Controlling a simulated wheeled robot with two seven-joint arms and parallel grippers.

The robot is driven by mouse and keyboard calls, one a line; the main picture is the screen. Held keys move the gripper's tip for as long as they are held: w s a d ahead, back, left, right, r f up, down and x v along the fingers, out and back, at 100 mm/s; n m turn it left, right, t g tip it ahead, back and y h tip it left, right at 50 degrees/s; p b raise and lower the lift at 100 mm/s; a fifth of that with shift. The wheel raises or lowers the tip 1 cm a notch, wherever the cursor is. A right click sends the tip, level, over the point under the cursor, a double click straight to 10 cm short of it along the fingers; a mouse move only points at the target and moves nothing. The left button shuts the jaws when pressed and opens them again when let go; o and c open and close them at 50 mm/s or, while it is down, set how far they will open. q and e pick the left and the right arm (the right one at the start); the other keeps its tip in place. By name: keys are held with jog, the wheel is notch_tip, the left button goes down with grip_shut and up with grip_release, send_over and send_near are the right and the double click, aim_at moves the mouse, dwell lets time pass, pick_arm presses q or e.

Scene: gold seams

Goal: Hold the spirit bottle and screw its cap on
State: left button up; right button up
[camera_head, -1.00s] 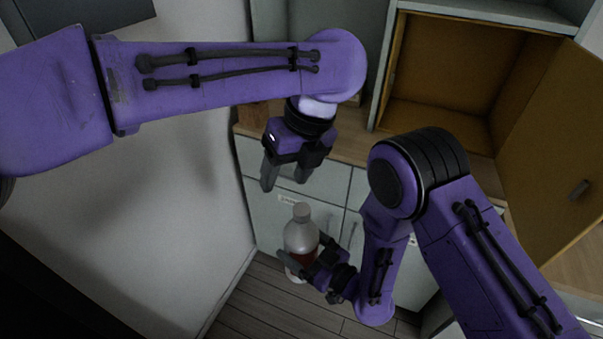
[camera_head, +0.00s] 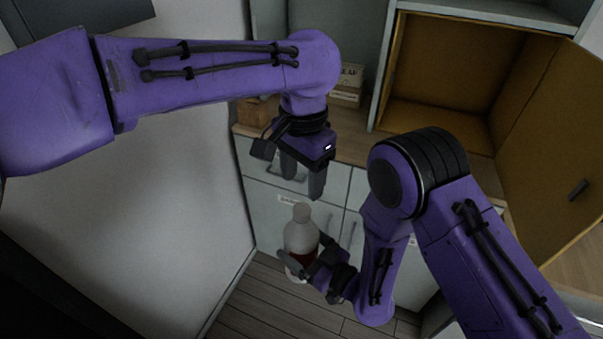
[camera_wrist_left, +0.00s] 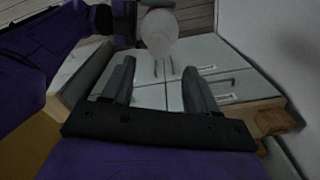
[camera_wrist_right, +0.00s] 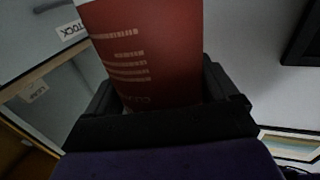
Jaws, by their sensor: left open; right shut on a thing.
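The spirit bottle (camera_head: 300,238) is pale and translucent with a dark red label (camera_wrist_right: 150,50), and stands nearly upright in the air. My right gripper (camera_head: 310,261) is shut around its lower body; the label fills the space between its fingers in the right wrist view. A pale cap (camera_head: 302,211) shows at the bottle's top; I cannot tell how tightly it sits. My left gripper (camera_head: 302,180) is open and empty, pointing down just above the cap, apart from it. In the left wrist view the bottle (camera_wrist_left: 159,32) shows beyond and between the open fingers.
Pale drawers (camera_head: 270,190) stand behind the bottle under a wooden counter (camera_head: 350,148). An open cabinet (camera_head: 445,80) with its door (camera_head: 560,150) swung right is above. A small brown box (camera_head: 258,110) and a lettered block (camera_head: 349,80) sit on the counter. A white wall is left.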

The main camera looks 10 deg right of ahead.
aim_at(301, 208)
pick_arm(q)
notch_tip(301, 208, down, 8)
jog(key=shift+r, duration=0.1)
dwell(0.4)
grip_shut()
jog(key=shift+w+a, duration=0.1)
jog(key=shift+o, duration=0.6)
grip_release()
notch_tip(301, 208, up, 12)
